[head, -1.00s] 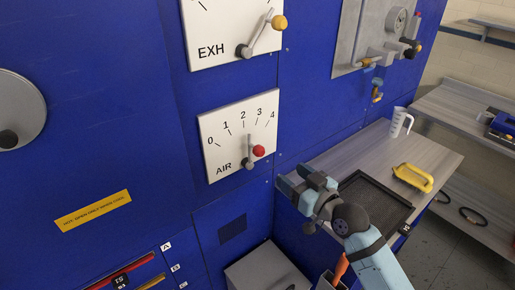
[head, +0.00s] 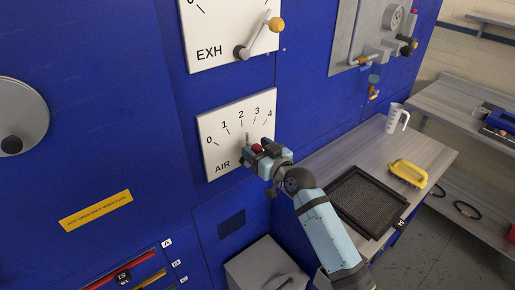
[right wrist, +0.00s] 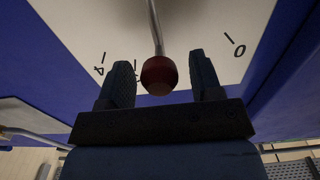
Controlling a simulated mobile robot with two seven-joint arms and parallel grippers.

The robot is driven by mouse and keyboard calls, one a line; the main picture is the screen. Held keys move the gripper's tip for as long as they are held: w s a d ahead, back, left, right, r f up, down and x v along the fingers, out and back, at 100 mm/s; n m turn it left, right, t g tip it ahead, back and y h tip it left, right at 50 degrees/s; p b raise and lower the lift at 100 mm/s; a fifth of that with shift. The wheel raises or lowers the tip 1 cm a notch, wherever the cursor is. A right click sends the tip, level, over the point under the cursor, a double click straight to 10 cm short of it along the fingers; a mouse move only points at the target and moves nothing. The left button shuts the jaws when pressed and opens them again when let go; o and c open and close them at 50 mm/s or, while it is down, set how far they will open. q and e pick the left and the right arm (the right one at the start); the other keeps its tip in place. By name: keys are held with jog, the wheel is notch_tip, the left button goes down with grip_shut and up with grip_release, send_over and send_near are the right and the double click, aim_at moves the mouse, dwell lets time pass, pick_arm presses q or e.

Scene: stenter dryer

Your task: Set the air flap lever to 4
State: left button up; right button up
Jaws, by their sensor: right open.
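The air flap lever has a red knob (head: 257,148), and its pointer stands near the 2 on the white AIR dial plate (head: 210,125), marked 0 to 4. My right gripper (head: 259,152) is at the lever and hides its lower part in the head view. In the right wrist view the red knob (right wrist: 159,77) and its metal stem lie between the two dark fingers of my right gripper (right wrist: 162,80). The fingers are apart, with a gap on both sides of the knob. My left gripper is not in view.
The EXH dial with its yellow-knobbed lever (head: 275,24) is above the AIR dial. A bench with a black tray (head: 370,203), a yellow-handled brush (head: 408,172) and a white jug (head: 396,118) is at the right. A grey box (head: 265,268) stands below.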

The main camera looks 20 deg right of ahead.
grip_shut()
jog(key=shift+d, duration=0.15)
jog(key=shift+w+d+m, duration=0.25)
jog(key=shift+d+m, duration=0.3)
jog(key=shift+m, duration=0.35)
jog(key=shift+w+d+f+m, duration=0.3)
jog(key=shift+d+m, duration=0.35)
jog(key=shift+m, duration=0.4)
jog(key=shift+w+d+f+m, duration=0.15)
jog(key=shift+d+f+m, duration=0.25)
jog(key=shift+d+m, duration=0.5)
jog(key=shift+w+d+f+m, duration=0.25)
jog(key=shift+d+f+m, duration=0.15)
jog(key=shift+m, duration=0.85)
